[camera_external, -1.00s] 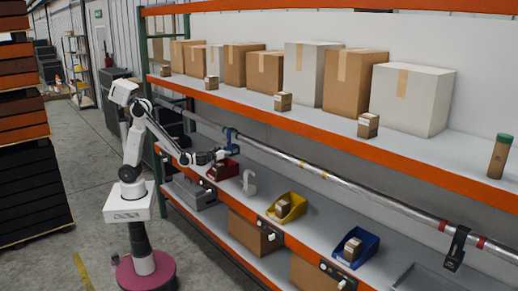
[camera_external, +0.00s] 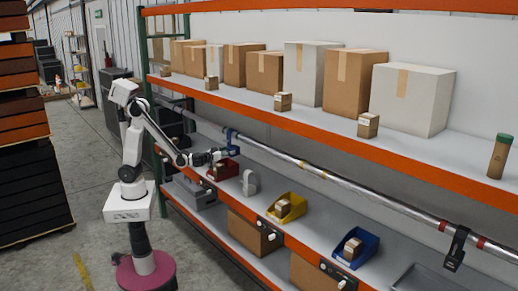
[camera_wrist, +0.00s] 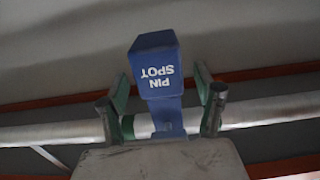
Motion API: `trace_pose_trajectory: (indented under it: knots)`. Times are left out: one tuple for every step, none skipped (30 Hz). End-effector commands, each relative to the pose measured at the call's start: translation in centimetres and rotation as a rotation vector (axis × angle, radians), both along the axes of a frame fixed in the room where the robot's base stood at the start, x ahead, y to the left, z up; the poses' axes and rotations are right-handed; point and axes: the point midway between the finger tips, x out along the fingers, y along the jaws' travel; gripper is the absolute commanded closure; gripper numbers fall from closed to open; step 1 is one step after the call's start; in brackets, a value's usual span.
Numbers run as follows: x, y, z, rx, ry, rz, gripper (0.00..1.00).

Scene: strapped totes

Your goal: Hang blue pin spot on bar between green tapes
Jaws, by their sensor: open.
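The blue pin spot (camera_external: 231,149) is at the left stretch of the silver bar (camera_external: 270,149), with its blue hook-like top around the bar. In the wrist view, the pin spot (camera_wrist: 155,75) shows upside-down white lettering and a narrow blue neck below. My gripper (camera_external: 224,154) is at the pin spot. In the wrist view, my gripper (camera_wrist: 162,95) is open, with one finger on each side of the pin spot and gaps between. Green patches show beside the neck near the bar; whether they are tapes or finger parts I cannot tell.
A black clamp (camera_external: 456,246) hangs on the bar at right between red bands. Red (camera_external: 225,169), yellow (camera_external: 289,207) and blue (camera_external: 357,247) bins sit on the lower shelf, with a pale curved item (camera_external: 249,183). Cardboard boxes (camera_external: 265,74) fill the upper shelf.

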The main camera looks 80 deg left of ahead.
Motion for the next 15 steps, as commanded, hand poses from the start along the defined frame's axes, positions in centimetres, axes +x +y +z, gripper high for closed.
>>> trace_pose_trajectory:
  knots:
    - [-0.9, -0.6, 0.0, 0.0, 0.0, -0.004, 0.35]
    - [-1.4, -1.0, 0.0, 0.0, 0.0, -0.005, 0.35]
    - [-2.1, -1.4, 0.0, 0.0, 0.0, -0.004, 0.35]
    - [-2.7, -1.7, 0.0, 0.0, 0.0, -0.005, 0.35]
    - [-3.2, -2.0, 0.0, 0.0, 0.0, -0.005, 0.35]
    - [-3.9, -2.4, 0.0, 0.0, 0.0, -0.004, 0.35]
    - [-4.4, -2.7, 0.0, 0.0, 0.0, -0.005, 0.35]
    - [-4.9, -2.9, 0.0, 0.0, 0.0, -0.004, 0.35]
    - [-5.5, -3.2, 0.0, 0.0, 0.0, -0.004, 0.35]
    - [-5.9, -3.5, 0.0, 0.0, 0.0, -0.004, 0.35]
    - [-6.3, -3.7, 0.0, 0.0, 0.0, -0.004, 0.35]
    - [-6.7, -3.9, 0.0, 0.0, 0.0, -0.002, 0.35]
    - [-7.0, -4.2, 0.0, 0.0, 0.0, -0.003, 0.35]
    - [-7.3, -4.3, 0.0, 0.0, 0.0, -0.003, 0.35]
    - [-7.6, -4.4, 0.0, 0.0, 0.0, -0.002, 0.35]
